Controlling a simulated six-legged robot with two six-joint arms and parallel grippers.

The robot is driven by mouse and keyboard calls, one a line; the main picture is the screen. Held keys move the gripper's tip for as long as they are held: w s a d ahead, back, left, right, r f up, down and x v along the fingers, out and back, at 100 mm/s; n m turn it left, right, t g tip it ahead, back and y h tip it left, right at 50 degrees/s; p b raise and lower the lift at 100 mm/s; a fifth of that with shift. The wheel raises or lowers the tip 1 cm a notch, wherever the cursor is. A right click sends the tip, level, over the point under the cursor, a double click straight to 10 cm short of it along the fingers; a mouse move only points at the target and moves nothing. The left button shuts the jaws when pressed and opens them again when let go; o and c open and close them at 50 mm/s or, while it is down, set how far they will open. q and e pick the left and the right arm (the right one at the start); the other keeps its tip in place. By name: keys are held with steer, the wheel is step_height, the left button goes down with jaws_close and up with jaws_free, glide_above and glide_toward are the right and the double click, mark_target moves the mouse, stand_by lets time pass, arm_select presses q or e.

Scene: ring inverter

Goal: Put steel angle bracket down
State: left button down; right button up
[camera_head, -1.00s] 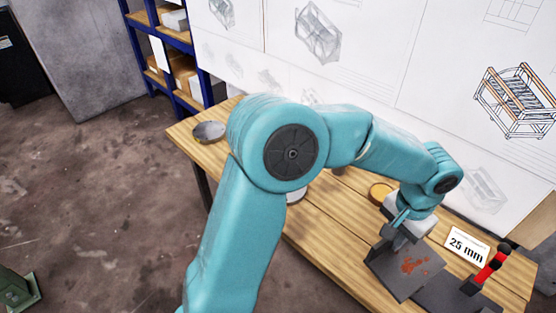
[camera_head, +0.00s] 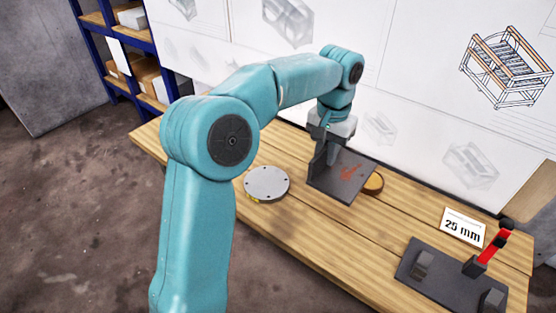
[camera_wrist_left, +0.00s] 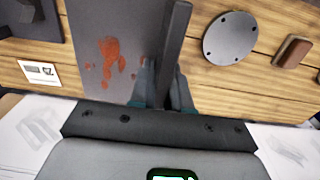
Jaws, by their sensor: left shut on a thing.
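The steel angle bracket (camera_head: 343,184) is a dark grey plate with rust-red patches and an upright flange. My left gripper (camera_head: 328,148) is shut on the flange, with the plate out to its right in the head view. In the left wrist view the flange (camera_wrist_left: 174,45) stands between the fingers (camera_wrist_left: 165,88), and the rusty plate (camera_wrist_left: 112,30) lies to its left. The bracket is over the middle of the wooden table (camera_head: 345,243). I cannot tell whether it touches the wood. My right gripper is not in view.
A grey round plate (camera_head: 267,183) lies left of the bracket. An orange-brown round piece (camera_head: 374,184) is partly hidden behind it. A dark fixture (camera_head: 450,277) with a red-handled clamp (camera_head: 490,247) and a "25 mm" card (camera_head: 463,227) are at right. Wood between bracket and fixture is clear.

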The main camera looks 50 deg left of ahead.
arm_select(q)
steer(key=shift+a+f+b, duration=0.15)
steer(key=shift+f+b, duration=1.6)
steer(key=shift+f, duration=7.9)
steer(key=shift+f, duration=0.1)
steer(key=c, duration=1.4)
jaws_free()
steer(key=shift+f, duration=0.15)
steer(key=o, duration=0.3)
steer(key=shift+s, duration=0.15)
